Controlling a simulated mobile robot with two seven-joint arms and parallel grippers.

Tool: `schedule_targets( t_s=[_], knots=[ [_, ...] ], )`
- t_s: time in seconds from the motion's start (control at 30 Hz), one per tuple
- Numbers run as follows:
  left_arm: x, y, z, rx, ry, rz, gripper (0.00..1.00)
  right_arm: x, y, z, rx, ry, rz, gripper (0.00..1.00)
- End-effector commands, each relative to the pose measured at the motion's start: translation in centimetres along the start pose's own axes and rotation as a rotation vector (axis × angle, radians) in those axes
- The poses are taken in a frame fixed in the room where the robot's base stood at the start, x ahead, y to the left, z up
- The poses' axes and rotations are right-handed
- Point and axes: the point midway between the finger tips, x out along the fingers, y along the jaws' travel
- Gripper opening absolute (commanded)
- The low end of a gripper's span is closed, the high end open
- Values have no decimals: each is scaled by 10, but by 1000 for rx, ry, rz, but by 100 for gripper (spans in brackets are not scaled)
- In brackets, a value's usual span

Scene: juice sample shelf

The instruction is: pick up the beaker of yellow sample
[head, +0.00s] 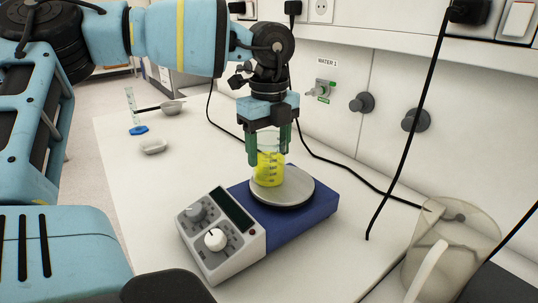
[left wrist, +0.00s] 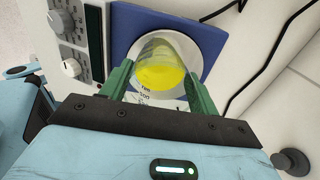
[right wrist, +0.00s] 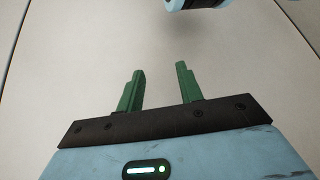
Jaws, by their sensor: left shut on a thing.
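The beaker of yellow sample (head: 269,168) is a clear graduated beaker with yellow liquid in its lower part. It is upright, at the round plate of the blue hotplate stirrer (head: 301,212); I cannot tell whether it touches the plate. My left gripper (head: 268,150) comes from above and is shut on the beaker, one green finger on each side. In the left wrist view the beaker (left wrist: 162,72) sits between the fingers, with the plate behind it. My right gripper (right wrist: 158,85) shows only in the right wrist view, open and empty, facing a pale surface.
A large clear pitcher (head: 452,250) stands at the right front. Black cables run over the bench behind the stirrer. A grey bowl (head: 172,107), a white dish (head: 153,146) and a blue item (head: 139,130) lie at the back left. Taps stick out of the wall behind.

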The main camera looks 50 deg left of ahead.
Motion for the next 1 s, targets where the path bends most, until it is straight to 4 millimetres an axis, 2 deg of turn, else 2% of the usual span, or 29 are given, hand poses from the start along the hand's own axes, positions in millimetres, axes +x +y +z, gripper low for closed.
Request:
schedule_targets(
  t_s=[0.37, 1.0],
  knots=[
    [-12, -1, 0, -1, -2, -3, 31, 2, 1, -3, -1, 6, 1, 36],
    [-69, 0, 0, 0, -1, -2, 31, 5, 1, -5, -2, 11, 1, 36]
  ],
)
